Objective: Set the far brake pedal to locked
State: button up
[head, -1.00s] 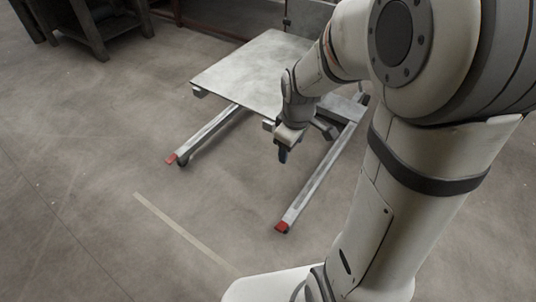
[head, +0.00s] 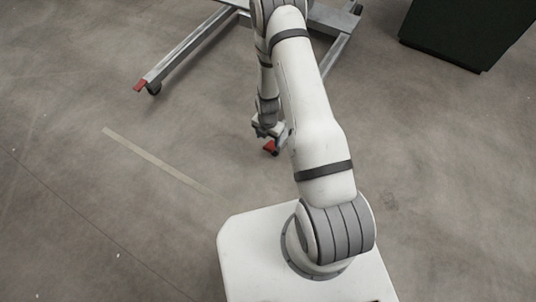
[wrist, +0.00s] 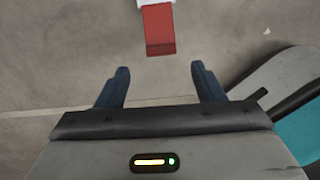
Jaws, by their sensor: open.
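Two red brake pedals end the metal legs of a wheeled lift cart. One red pedal (head: 139,85) is at the left leg's tip, farther up the head view and clear of my arm. The other red pedal (head: 270,146) is at the right leg's tip, lower in the picture, partly hidden by my gripper (head: 267,131). In the wrist view, a red pedal (wrist: 159,30) lies just beyond the fingertips, centred between them. My gripper (wrist: 160,70) is open, with nothing between its two dark blue fingers. I cannot tell the pedal's lock state.
The cart's left leg (head: 185,48) runs back up the head view; my arm covers part of the cart. A dark box (head: 465,30) stands at the top right. A pale floor strip (head: 155,160) lies left of my base. The floor around is clear.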

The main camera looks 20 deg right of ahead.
aim_at(268, 148)
notch_tip(268, 148, down, 2)
jog(key=shift+s+f, duration=0.1)
jog(key=shift+f, duration=0.05)
notch_tip(268, 148, down, 7)
jog(key=b, duration=0.3)
grip_shut()
dwell(0.6)
